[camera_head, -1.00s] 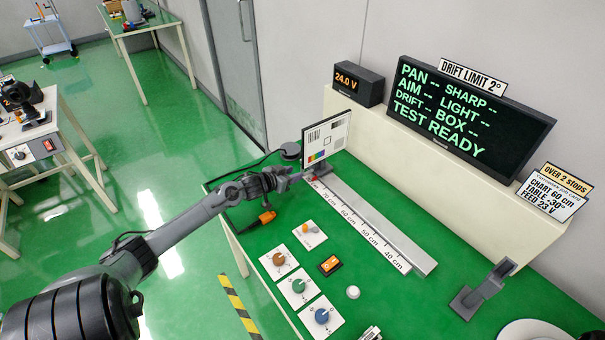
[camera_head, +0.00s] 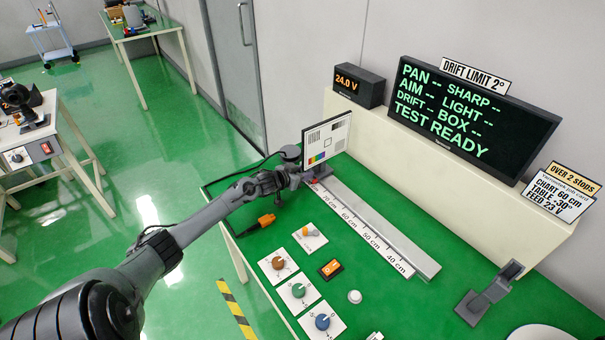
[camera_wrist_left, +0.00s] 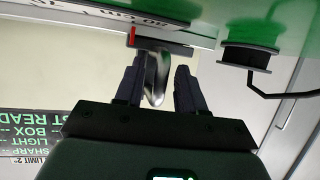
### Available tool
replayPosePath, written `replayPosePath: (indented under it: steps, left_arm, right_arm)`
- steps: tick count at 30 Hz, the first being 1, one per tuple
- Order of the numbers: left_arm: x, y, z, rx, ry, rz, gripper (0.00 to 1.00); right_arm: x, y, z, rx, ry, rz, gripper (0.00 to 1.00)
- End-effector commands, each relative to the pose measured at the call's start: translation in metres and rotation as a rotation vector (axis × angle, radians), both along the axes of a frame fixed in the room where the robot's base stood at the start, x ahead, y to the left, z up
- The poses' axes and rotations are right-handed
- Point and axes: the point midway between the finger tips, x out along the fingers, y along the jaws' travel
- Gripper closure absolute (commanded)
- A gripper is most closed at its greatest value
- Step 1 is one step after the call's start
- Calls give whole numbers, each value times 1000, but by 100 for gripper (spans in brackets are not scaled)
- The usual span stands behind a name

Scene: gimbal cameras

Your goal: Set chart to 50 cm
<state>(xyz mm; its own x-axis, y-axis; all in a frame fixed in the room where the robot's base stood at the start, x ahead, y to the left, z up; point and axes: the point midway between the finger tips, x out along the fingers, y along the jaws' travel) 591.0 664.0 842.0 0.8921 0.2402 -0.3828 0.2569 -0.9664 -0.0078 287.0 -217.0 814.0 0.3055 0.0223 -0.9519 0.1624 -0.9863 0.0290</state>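The test chart (camera_head: 326,138) stands upright on its carriage at the far, high-number end of the rail (camera_head: 385,228). The printed scale (camera_head: 362,229) runs from 40 cm near me to beyond 70 cm by the chart. In the left wrist view a red pointer (camera_wrist_left: 132,37) sits beside the scale. My left gripper (camera_head: 298,178) is at the chart's base. In the left wrist view its fingers (camera_wrist_left: 158,90) are apart, with a grey handle (camera_wrist_left: 155,72) between them and a gap to the right finger. My right gripper is out of view.
A monitor (camera_head: 470,115) reads TEST READY. A card (camera_head: 559,194) says chart 60 cm. Knob panels (camera_head: 298,290) and an orange switch (camera_head: 331,268) lie left of the rail. A grey bracket (camera_head: 488,293) stands at right. The rail's near part is clear.

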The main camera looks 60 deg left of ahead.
Motion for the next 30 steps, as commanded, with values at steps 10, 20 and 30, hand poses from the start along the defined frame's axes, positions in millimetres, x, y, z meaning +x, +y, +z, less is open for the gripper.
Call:
replayPosePath:
  steps: [10,20,30]
  left_arm:
    - [0,0,0,0,0,1,100]
    - [1,-13,4,-2,0,-1,100]
    - [4,-77,3,-2,3,-1,100]
  right_arm:
    - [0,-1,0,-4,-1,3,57]
    - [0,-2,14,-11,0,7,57]
    - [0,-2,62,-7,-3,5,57]
